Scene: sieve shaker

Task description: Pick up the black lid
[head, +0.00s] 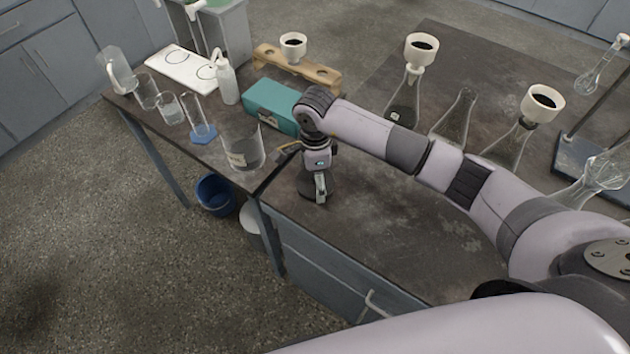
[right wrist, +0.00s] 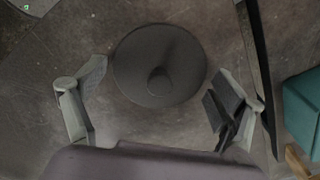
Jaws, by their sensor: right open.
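The black lid (right wrist: 158,65) is a round dark disc with a small knob in its middle. In the right wrist view it lies flat on the dark worktop, between and a little beyond my open fingers. My right gripper (right wrist: 158,102) has its fingers spread on either side of the lid, with nothing between them touching it that I can see. In the head view my right gripper (head: 320,194) points down over the black lid (head: 311,190) near the front edge of the table, partly covering it. My left gripper is not in view.
A glass beaker (head: 240,148) stands left of my right gripper, and a teal box (head: 273,104) lies behind it. Glass flasks with white funnels (head: 421,48) stand farther back. The worktop (head: 400,225) in front of my arm is clear.

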